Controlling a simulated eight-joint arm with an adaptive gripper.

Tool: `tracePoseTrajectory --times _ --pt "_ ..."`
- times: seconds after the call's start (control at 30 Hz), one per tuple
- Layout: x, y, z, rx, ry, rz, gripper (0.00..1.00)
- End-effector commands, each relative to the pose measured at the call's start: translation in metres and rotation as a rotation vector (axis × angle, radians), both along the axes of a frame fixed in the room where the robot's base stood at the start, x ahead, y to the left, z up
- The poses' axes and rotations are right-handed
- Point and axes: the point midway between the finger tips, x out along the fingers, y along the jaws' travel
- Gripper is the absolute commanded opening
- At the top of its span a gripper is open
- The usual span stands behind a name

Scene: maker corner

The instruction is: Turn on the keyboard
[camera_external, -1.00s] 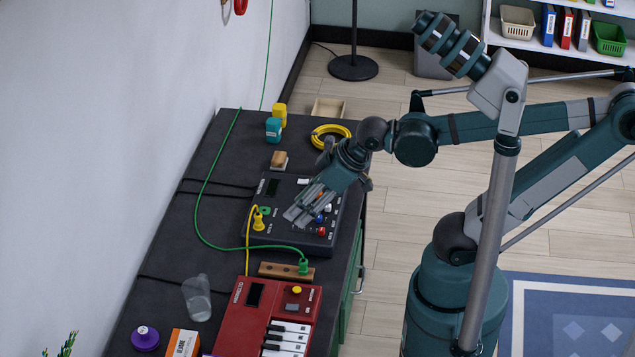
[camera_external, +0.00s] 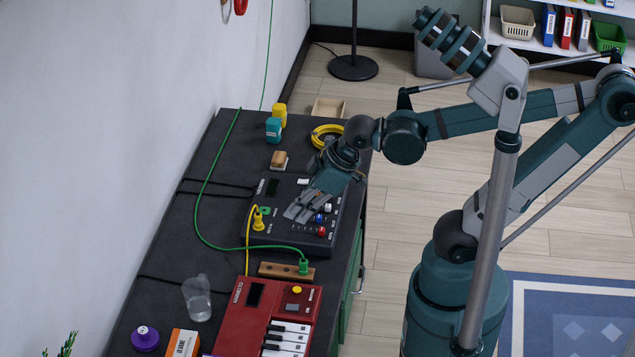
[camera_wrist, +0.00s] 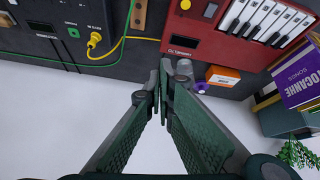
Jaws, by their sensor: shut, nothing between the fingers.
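The red keyboard (camera_external: 240,325) lies at the near end of the dark workbench. It has white and black keys, a dark display (camera_external: 255,294), a yellow knob (camera_external: 297,290) and a small dark control below the knob. In the wrist view the keyboard (camera_wrist: 240,45) is at the upper right, cut off by the frame's top edge. My gripper (camera_external: 293,215) is over the grey control box (camera_external: 275,235), beyond the keyboard and apart from it. Its fingers are shut and empty; the fingertips (camera_wrist: 163,75) meet in the wrist view. I cannot tell whether they touch the box.
A yellow plug (camera_external: 258,222) sits in the box, and its cable runs toward the keyboard. A green cable ends at a green plug (camera_external: 303,266) on a wooden block (camera_external: 271,270). A clear cup (camera_external: 197,298), purple object (camera_external: 145,338) and orange box (camera_external: 183,343) stand left of the keyboard.

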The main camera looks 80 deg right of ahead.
Motion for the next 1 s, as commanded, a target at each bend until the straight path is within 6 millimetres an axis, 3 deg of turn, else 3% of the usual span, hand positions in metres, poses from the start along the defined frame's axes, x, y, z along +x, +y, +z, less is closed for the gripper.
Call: tracePoseTrajectory --times 1.0 --pt "0.013 0.055 -0.033 -0.226 0.299 0.670 0.00"
